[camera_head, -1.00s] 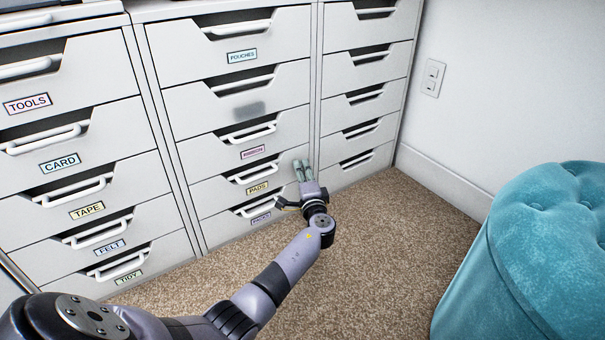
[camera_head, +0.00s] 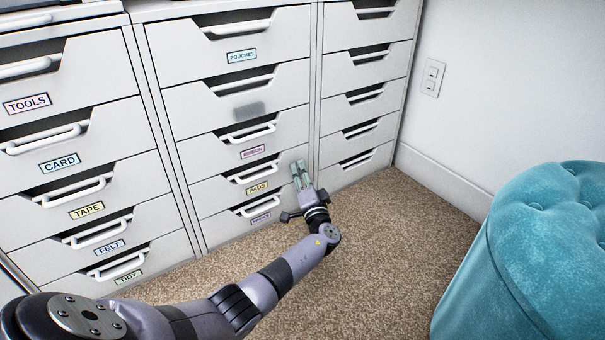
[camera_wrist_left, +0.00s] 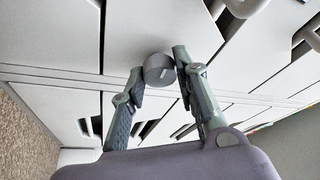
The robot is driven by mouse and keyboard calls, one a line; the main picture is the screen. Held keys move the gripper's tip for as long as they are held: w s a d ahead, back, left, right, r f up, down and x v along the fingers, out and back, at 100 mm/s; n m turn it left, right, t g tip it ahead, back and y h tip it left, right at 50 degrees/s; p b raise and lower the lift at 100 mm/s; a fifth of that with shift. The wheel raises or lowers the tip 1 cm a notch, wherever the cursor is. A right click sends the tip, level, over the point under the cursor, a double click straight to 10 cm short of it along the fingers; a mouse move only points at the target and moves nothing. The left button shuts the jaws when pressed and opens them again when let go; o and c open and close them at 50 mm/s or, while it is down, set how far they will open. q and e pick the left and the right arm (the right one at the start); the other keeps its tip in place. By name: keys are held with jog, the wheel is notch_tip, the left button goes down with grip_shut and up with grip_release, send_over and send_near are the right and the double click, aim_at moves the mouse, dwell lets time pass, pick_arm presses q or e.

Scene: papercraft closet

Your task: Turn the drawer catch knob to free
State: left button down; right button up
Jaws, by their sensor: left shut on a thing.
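The drawer catch knob (camera_wrist_left: 158,71) is a small grey round knob with a pale line across its face. In the left wrist view it sits between the two fingertips of my left gripper (camera_wrist_left: 159,66), which is shut on it. In the head view my left gripper (camera_head: 299,166) reaches the right edge of the middle drawer column, beside the PADS drawer (camera_head: 232,187). The knob cannot be made out there behind the fingers. My right gripper is in neither view.
White drawer columns with recessed handles and labels, such as POUCHES (camera_head: 242,56), fill the left and middle. A teal tufted stool (camera_head: 545,255) stands at the right. Brown carpet (camera_head: 385,250) lies clear between.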

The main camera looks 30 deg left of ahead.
pick_arm(q)
jog(key=shift+f, duration=0.1)
jog(key=c, duration=1.2)
grip_release()
jog(key=shift+c, duration=0.2)
jog(key=v, duration=0.7)
jog(key=shift+s+d, duration=0.15)
jog(key=shift+s, duration=0.05)
